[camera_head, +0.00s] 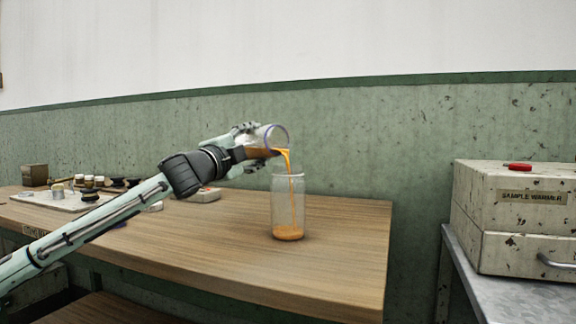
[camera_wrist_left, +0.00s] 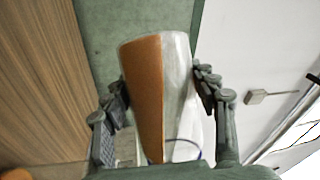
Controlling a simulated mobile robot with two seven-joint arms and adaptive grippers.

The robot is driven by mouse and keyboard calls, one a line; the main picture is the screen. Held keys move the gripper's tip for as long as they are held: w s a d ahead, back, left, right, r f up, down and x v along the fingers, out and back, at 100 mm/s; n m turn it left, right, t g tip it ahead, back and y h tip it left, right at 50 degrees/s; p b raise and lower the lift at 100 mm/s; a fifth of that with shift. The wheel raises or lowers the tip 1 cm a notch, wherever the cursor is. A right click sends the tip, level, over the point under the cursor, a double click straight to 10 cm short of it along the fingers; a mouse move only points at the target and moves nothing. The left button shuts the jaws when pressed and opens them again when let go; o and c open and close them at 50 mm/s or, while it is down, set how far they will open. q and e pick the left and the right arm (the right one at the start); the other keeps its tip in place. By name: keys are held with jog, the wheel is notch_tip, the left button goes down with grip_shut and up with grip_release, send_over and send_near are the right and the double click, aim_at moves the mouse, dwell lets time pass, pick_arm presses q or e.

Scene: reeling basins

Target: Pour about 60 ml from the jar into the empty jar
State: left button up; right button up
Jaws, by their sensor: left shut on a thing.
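My left gripper (camera_head: 246,140) is shut on a clear jar (camera_head: 276,136), tilted onto its side with orange liquid in it. The mouth points right, and an orange stream runs from it into a second clear jar (camera_head: 288,198). That jar stands upright on the wooden table, below the held jar's mouth, with a shallow layer of orange liquid at its bottom. In the left wrist view, the fingers (camera_wrist_left: 166,105) hold the held jar (camera_wrist_left: 158,75) from both sides, and orange liquid lies along one side of it. My right gripper is not in view.
The wooden table (camera_head: 340,235) is clear around the standing jar, and its right edge is nearby. A white tray (camera_head: 62,202) with several small dark and pale pieces is at the left. A sample warmer (camera_head: 510,222) with a red button stands on a metal bench at right.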

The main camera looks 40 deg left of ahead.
aim_at(252, 159)
pick_arm(q)
jog(key=shift+a+r, duration=0.1)
jog(key=shift+r, duration=0.1)
dwell(0.6)
jog(key=shift+w+a+f+n+g, duration=0.1)
jog(key=shift+a+f+n+g, duration=0.05)
jog(key=shift+f+n, duration=0.25)
jog(key=shift+a+f+n+g, duration=0.1)
jog(key=shift+f+n+g, duration=0.05)
jog(key=shift+f+n, duration=0.2)
jog(key=shift+a+n+g+p, duration=0.15)
jog(key=shift+n+g+p, duration=0.15)
jog(key=shift+n+p, duration=0.3)
jog(key=shift+d+f+n+g+p, duration=0.2)
jog(key=shift+f+n+g+p, duration=0.2)
jog(key=shift+f+n, duration=0.4)
jog(key=shift+n, duration=0.25)
jog(key=shift+f, duration=0.2)
jog(key=shift+d+n+g, duration=0.1)
jog(key=shift+n+g, duration=0.2)
jog(key=shift+n, duration=0.1)
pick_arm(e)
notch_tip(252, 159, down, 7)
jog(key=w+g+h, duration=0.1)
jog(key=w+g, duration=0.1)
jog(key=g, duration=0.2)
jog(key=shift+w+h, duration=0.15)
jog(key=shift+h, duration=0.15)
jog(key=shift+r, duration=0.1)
